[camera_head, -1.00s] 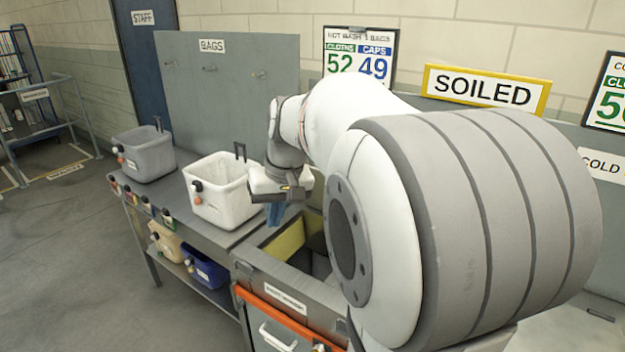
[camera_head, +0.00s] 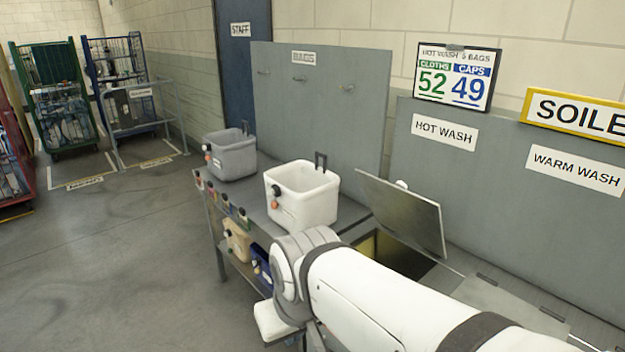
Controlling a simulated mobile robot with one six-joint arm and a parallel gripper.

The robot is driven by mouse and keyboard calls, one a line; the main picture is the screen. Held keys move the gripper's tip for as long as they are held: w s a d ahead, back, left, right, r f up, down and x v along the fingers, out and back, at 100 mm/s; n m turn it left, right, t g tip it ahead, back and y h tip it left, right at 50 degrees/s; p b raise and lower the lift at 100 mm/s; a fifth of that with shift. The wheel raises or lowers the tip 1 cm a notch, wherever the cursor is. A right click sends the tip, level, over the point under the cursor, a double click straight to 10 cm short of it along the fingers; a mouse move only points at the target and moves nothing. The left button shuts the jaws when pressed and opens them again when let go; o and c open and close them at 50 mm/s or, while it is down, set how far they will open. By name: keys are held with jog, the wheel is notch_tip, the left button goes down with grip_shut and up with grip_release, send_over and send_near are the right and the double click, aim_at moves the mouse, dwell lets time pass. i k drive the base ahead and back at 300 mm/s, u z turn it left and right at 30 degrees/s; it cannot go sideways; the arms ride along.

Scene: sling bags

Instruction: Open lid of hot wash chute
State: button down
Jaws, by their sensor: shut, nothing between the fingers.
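The hot wash chute's grey lid (camera_head: 408,217) stands raised and tilted back below the HOT WASH sign (camera_head: 444,131). The chute opening (camera_head: 400,256) below it is uncovered in part of the view, with a yellowish inner wall showing. My white arm hides the front of the opening. My gripper (camera_head: 282,326) is at the bottom edge of the picture, in front of the bench and apart from the lid. Only its white body shows clearly; its fingertips are hidden or out of frame. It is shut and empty.
A white bag tub (camera_head: 305,197) and a grey tub (camera_head: 231,157) stand on the bench left of the chute. A flat grey lid (camera_head: 510,300) lies right of the opening. Wheeled cages (camera_head: 52,98) stand far left. The left floor is clear.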

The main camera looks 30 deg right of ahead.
aim_at(414, 217)
jog(key=i, duration=0.9)
jog(key=z, duration=0.4)
